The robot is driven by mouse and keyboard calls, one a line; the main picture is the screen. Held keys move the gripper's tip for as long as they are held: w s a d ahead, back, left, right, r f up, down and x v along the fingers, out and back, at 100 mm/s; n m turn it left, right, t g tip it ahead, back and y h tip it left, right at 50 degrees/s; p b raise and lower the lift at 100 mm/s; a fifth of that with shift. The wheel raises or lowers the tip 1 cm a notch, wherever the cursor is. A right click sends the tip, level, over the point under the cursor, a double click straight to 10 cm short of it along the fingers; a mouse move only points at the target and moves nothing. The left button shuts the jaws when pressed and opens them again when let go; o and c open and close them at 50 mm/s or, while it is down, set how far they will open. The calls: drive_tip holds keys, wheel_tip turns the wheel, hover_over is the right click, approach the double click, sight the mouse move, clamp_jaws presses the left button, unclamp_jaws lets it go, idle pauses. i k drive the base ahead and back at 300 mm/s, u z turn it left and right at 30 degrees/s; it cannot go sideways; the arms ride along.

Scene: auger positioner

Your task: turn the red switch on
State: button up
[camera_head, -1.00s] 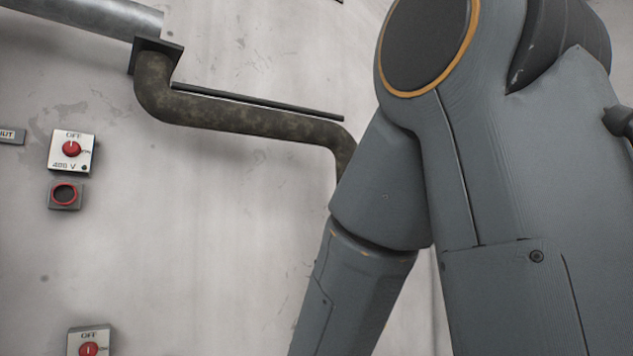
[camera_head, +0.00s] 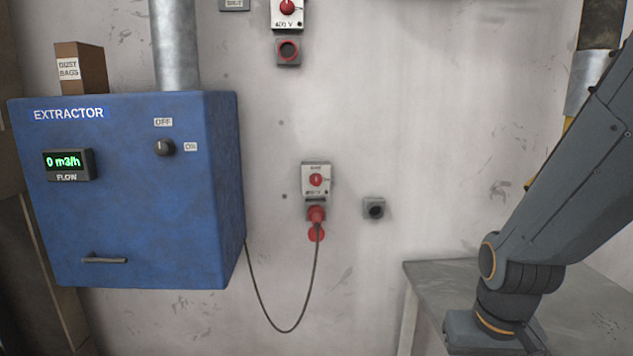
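Two red rotary switches on white plates show on the wall. The upper red switch (camera_head: 287,7) is at the top edge, its plate partly cut off, with a red-ringed socket (camera_head: 288,50) below it. The lower red switch (camera_head: 316,180) is near the middle, with a red plug (camera_head: 316,214) in the socket right under it. The knob positions are too small to read for certain. My arm comes in at the right, well apart from both switches.
A blue extractor box (camera_head: 140,190) hangs at the left, with a black OFF/ON knob (camera_head: 165,147) and a display reading 0 m3/h. A cable (camera_head: 287,330) loops from it to the plug. A grey table (camera_head: 440,275) stands at lower right.

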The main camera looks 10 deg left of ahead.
sight(315, 179)
drive_tip(key=u, duration=0.5)
drive_tip(key=k, duration=0.65)
drive_tip(key=u, duration=0.75)
drive_tip(key=i, duration=1.35)
drive_tip(key=z, duration=0.9)
